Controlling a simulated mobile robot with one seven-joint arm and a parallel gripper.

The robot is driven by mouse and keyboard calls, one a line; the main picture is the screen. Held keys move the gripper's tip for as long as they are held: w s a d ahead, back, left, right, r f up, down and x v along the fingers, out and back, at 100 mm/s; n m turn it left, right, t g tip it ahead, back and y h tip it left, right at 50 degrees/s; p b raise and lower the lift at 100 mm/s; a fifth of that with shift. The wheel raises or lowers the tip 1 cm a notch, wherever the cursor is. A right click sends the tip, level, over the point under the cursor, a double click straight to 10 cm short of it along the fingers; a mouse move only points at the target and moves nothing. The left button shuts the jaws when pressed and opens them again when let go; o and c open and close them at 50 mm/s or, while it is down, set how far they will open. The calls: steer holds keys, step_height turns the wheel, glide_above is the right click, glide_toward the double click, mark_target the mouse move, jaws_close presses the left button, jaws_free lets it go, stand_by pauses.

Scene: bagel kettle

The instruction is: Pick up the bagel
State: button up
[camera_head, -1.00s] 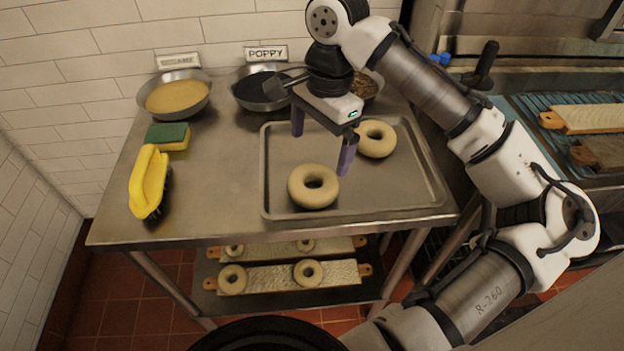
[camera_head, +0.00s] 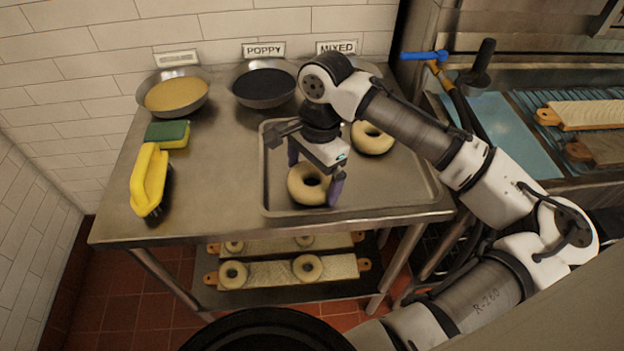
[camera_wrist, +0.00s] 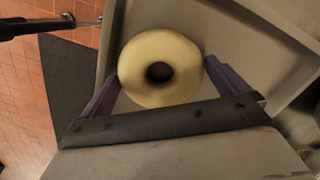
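A pale ring-shaped bagel (camera_head: 308,186) lies on the metal tray (camera_head: 414,197) near its front left. My gripper (camera_head: 314,178) is over this bagel, its two purple fingers spread to either side of it. In the wrist view the bagel (camera_wrist: 160,68) sits between the fingertips of my gripper (camera_wrist: 162,75), which are open wide and very close to its edges. I cannot tell whether they touch it. A second bagel (camera_head: 372,138) lies farther back on the tray, partly hidden by my arm.
Bowls of sesame (camera_head: 176,94) and poppy (camera_head: 264,84) stand at the back of the table. A green and yellow sponge (camera_head: 168,134) and a yellow-handled brush (camera_head: 149,180) lie at left. More bagels on boards (camera_head: 288,272) rest on the lower shelf.

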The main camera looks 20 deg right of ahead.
steer(key=c, duration=0.6)
steer(key=shift+r, duration=0.1)
step_height(320, 180, up, 20)
steer(key=shift+b, duration=0.4)
